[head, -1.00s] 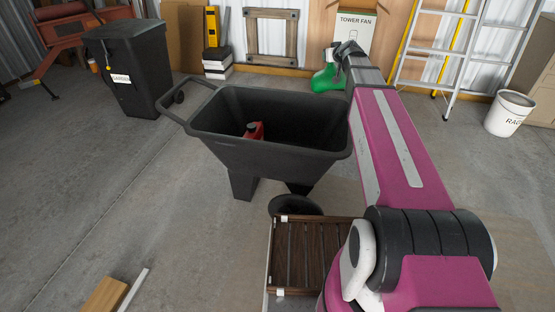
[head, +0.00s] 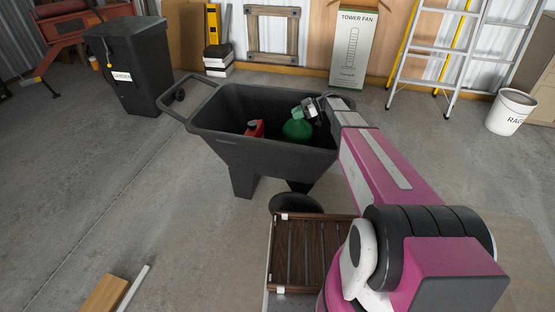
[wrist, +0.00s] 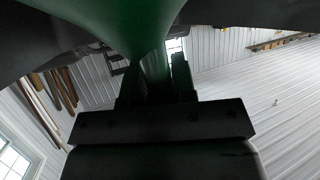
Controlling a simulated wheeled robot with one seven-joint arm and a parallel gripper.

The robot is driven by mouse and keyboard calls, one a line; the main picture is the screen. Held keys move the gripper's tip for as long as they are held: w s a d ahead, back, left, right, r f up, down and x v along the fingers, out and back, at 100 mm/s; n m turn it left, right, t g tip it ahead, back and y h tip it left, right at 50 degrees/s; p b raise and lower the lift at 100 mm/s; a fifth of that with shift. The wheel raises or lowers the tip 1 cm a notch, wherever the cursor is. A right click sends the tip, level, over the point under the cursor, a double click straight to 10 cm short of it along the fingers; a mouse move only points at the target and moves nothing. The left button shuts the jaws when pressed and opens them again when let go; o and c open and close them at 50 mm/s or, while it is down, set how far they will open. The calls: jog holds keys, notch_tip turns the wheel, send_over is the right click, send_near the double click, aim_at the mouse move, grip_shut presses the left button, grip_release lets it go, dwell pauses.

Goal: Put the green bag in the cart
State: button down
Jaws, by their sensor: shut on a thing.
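The green bag (head: 297,130) is in the head view, inside the outline of the black cart (head: 262,150), toward its right end. My gripper (head: 303,110) is shut on the top of the bag, and the bag hangs below it. In the wrist view the green bag (wrist: 125,22) fills the top, its narrow part between the fingers of my gripper (wrist: 155,75). Whether the bag touches the cart's floor cannot be told. A red object (head: 254,129) also lies in the cart, left of the bag.
A slatted brown wooden piece (head: 308,255) and a dark round tub (head: 296,203) are in front of the cart. A black bin (head: 128,65) stands at the left back. A ladder (head: 430,50) and white bucket (head: 510,111) are at the right. The floor at left is mostly clear.

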aim_at(294, 122)
jog(key=f+g, duration=0.1)
jog(key=a+f+n+g, duration=0.1)
jog(key=f, duration=0.1)
jog(key=s+f+n, duration=0.1)
jog(key=f, duration=0.1)
jog(key=shift+a+g+h, duration=0.15)
jog(key=shift+g+h, duration=0.25)
notch_tip(294, 122, down, 10)
jog(key=shift+r, duration=0.15)
jog(key=c, duration=0.9)
grip_release()
jog(key=shift+c, duration=0.2)
jog(key=v, duration=0.7)
jog(key=shift+d+r, duration=0.15)
jog(key=shift+d, duration=0.05)
